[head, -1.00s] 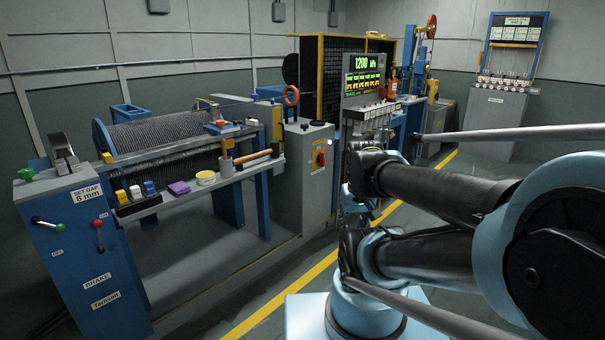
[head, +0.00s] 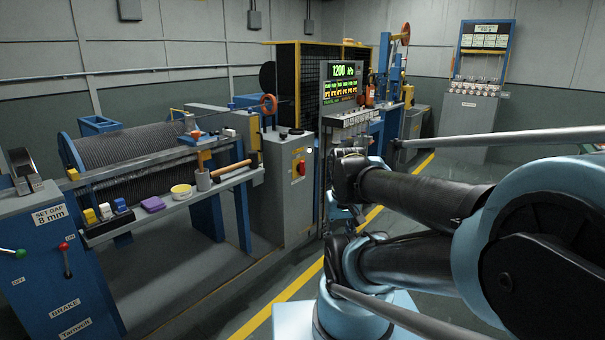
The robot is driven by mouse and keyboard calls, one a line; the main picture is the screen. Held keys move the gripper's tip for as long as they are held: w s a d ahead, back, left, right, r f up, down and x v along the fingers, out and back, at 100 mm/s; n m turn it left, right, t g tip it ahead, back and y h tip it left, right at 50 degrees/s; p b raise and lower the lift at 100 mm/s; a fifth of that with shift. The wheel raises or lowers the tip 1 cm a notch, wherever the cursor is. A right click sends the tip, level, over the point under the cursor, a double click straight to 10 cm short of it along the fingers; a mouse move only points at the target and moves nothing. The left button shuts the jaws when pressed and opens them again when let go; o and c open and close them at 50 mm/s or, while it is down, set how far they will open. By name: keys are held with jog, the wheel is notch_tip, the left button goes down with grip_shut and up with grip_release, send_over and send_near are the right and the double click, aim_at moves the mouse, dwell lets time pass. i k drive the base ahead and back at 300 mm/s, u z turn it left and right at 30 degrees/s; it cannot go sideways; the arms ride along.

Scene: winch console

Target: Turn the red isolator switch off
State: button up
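The red isolator switch (head: 300,168) is a small red handle on a yellow plate, on the front of a grey cabinet (head: 285,205) left of the middle in the head view. The handle looks roughly upright, but it is too small to read its setting. My arm (head: 410,195) comes in from the right, and its dark links reach to just right of the cabinet. I cannot make out my gripper's fingers in this view. Nothing of mine visibly covers the switch, and a gap shows between it and my arm.
A display console (head: 342,85) reading 1200 stands right behind the cabinet. A wire drum (head: 130,150) and a shelf with a mallet (head: 232,167) lie left. A blue lever console (head: 55,270) is front left. A yellow floor line (head: 290,290) crosses open floor.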

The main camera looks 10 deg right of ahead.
aim_at(301, 168)
jog(key=z, duration=1.95)
jog(key=k, duration=0.9)
jog(key=u, duration=1.65)
jog(key=i, duration=1)
